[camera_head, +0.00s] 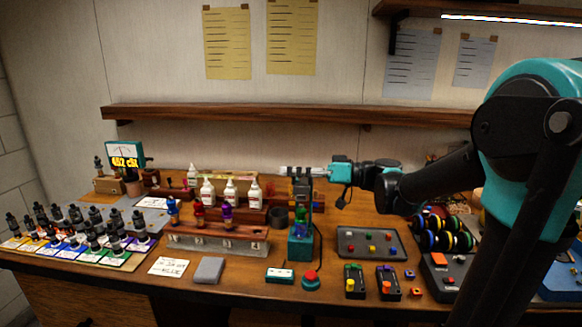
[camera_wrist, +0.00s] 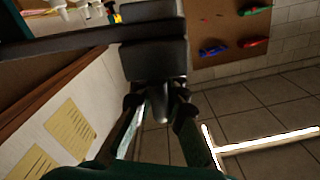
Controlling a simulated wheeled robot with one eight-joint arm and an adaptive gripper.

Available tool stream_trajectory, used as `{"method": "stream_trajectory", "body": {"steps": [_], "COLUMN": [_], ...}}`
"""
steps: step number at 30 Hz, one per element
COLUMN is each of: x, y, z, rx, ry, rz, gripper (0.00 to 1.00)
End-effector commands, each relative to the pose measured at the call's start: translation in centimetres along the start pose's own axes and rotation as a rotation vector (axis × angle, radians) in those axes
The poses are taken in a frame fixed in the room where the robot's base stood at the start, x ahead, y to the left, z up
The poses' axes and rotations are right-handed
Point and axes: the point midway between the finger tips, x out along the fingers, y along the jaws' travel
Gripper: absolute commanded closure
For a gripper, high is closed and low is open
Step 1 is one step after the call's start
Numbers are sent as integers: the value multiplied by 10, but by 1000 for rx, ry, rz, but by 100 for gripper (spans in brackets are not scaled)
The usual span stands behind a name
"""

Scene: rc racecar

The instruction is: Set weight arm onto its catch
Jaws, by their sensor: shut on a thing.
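A teal-based stand (camera_head: 300,244) with a dark upper part (camera_head: 302,190) is at the middle of the bench in the head view. My gripper (camera_head: 290,171) reaches in from the right, level, at the top of this dark part. In the wrist view my gripper (camera_wrist: 160,106) is shut on a dark grey piece (camera_wrist: 155,60), which I take to be the weight arm. A dark bar (camera_wrist: 60,40) runs left from it. The catch cannot be made out, and I cannot tell whether the arm touches it.
White bottles (camera_head: 230,193) and a rack with coloured pieces (camera_head: 220,238) stand left of the stand. A dark tray (camera_head: 348,243) lies to its right. A red button (camera_head: 311,279) is in front. A wooden shelf (camera_head: 250,116) runs along the wall above.

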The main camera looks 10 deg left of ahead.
Motion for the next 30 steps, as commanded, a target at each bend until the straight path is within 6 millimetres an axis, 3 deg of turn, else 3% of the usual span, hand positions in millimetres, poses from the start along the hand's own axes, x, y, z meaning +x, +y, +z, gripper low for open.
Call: {"method": "stream_trajectory", "body": {"steps": [16,17,21,30], "x": [0,0,0,0], "y": [-2,-2,-2,-1], "z": [6,6,5,4], "rx": [2,2,2,2], "ry": [-5,-5,-4,-1], "rz": [-3,-3,-3,-1], "gripper": [100,87,70,69]}}
